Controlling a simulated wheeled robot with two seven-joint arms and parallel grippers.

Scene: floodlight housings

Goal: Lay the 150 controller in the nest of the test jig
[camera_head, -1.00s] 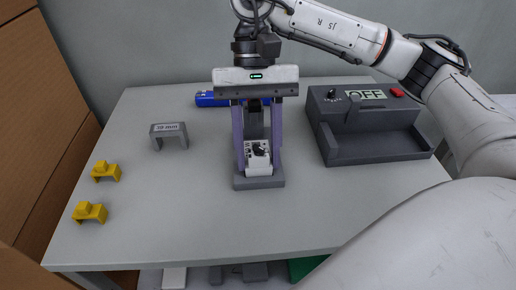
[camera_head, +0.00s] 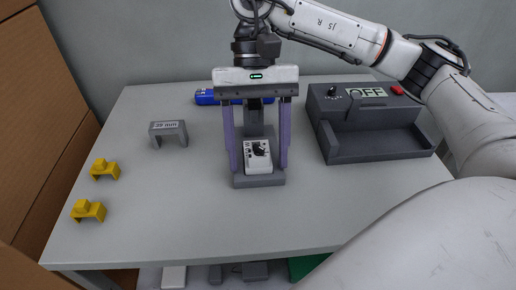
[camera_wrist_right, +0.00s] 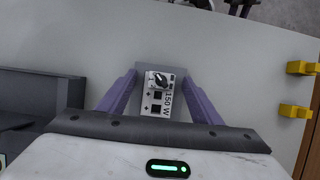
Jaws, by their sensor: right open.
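The 150 controller (camera_head: 257,156) is a small white block with a black knob. It sits in a grey stand (camera_head: 262,183) near the middle of the table. Its "150 W" label reads in the right wrist view (camera_wrist_right: 158,100). My right gripper (camera_head: 259,166) is open from above, with one purple finger on each side of the controller and visible gaps between. The test jig appears to be the dark grey box (camera_head: 326,118) at the right, with a knob, an OFF panel and a red button. Its front bay (camera_head: 375,147) is empty. My left gripper is out of view.
A grey bridge-shaped gauge (camera_head: 168,128) and two yellow blocks (camera_head: 105,170) (camera_head: 88,211) stand at the left. A blue object (camera_head: 205,97) lies behind my right gripper. The table (camera_head: 200,220) is clear in front. Brown cardboard (camera_head: 40,100) borders the left side.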

